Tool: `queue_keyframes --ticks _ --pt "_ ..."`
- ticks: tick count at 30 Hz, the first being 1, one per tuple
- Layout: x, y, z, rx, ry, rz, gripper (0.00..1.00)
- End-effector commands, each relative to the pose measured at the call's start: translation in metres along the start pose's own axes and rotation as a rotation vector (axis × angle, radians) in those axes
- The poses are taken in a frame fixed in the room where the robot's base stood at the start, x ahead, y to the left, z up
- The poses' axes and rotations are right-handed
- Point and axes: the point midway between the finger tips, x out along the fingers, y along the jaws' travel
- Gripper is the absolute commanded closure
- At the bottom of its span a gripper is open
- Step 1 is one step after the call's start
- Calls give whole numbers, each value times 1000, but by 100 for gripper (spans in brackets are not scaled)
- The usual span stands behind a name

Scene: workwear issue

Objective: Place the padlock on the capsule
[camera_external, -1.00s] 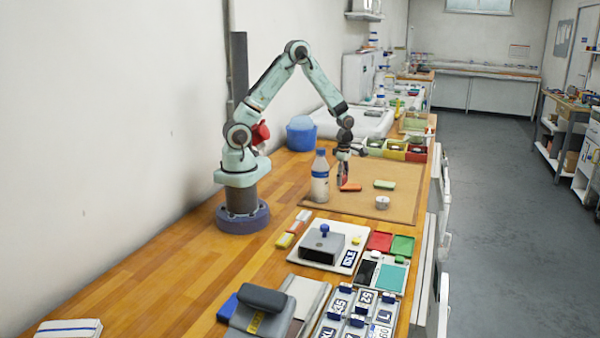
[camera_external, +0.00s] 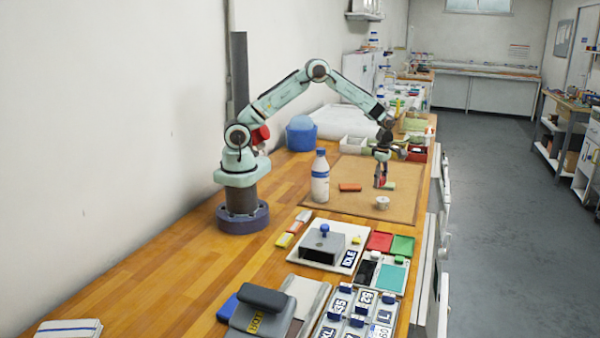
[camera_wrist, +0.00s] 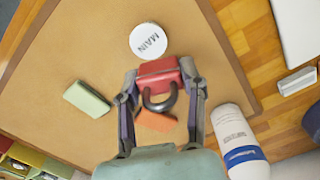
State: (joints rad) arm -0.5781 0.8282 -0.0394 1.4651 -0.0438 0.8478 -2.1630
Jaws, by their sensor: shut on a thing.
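My gripper (camera_external: 380,184) is shut on the red padlock (camera_wrist: 157,68). The padlock has a dark curved shackle and hangs between the fingertips in the wrist view. In the external view the gripper is over the brown mat, by the green block (camera_external: 390,185). A white round piece lettered MAIN (camera_wrist: 148,41) is probably the capsule. The padlock's height above the mat is hard to tell.
An orange block (camera_wrist: 155,121) lies on the mat (camera_external: 345,205), partly behind the padlock. A white bottle with a blue cap (camera_external: 320,178) stands at the mat's left edge. Open coloured bins (camera_external: 416,153) are at the back. The mat's near right is clear.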

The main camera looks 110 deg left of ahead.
Motion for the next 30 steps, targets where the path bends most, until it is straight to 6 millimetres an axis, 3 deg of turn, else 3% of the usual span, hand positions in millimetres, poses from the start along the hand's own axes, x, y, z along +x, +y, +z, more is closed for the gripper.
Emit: queue_keyframes --ticks 8,13,24,25,27,30 --pt "21 13 10 0 1 -1 99" --pt "47 12 9 0 1 -1 99" --pt "51 13 9 -1 -1 0 99" --pt "52 13 9 -1 -1 0 56" --pt "51 13 9 -1 -1 1 35" --pt "51 13 9 -1 -1 1 33"
